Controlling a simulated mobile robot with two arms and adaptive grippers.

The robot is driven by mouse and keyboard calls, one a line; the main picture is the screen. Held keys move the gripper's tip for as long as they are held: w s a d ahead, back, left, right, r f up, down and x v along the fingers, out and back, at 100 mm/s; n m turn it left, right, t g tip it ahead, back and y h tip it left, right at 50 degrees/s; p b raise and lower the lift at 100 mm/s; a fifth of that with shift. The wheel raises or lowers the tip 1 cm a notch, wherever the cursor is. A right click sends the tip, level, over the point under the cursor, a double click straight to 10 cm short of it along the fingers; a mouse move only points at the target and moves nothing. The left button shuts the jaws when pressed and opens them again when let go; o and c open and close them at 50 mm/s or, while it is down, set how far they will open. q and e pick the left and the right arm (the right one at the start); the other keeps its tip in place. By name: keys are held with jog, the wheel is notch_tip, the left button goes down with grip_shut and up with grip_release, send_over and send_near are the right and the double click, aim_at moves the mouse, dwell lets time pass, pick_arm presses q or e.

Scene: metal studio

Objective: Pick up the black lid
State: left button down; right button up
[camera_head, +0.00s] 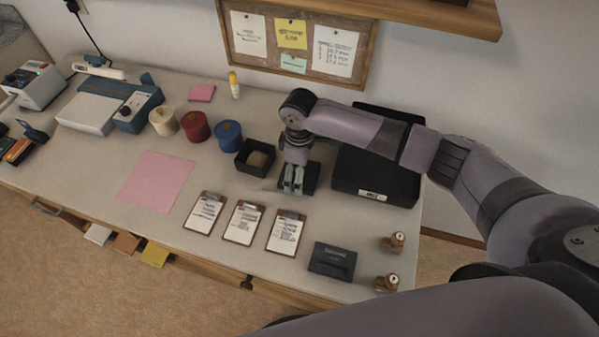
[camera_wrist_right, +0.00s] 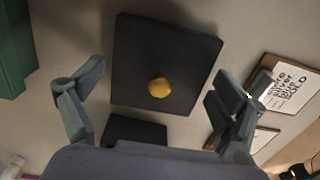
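The black lid (camera_wrist_right: 165,48) is a flat dark square with a round yellow knob (camera_wrist_right: 159,88), lying on the table in the right wrist view. In the head view the lid (camera_head: 313,176) is partly hidden by my right gripper. My right gripper (camera_head: 292,190) points down over the lid. In the wrist view its fingers (camera_wrist_right: 160,108) are spread wide on both sides of the knob, with a gap on each side, and hold nothing. My left gripper is not in view.
An open black box (camera_head: 243,168) with something tan inside stands left of the lid. A large black case (camera_head: 375,180) stands close to its right. Several clipboards (camera_head: 243,222) lie in front. Blue (camera_head: 228,135), red (camera_head: 196,127) and cream (camera_head: 163,121) pots stand further left.

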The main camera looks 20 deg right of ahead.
jog(key=c, duration=0.6)
jog(key=shift+r, duration=0.15)
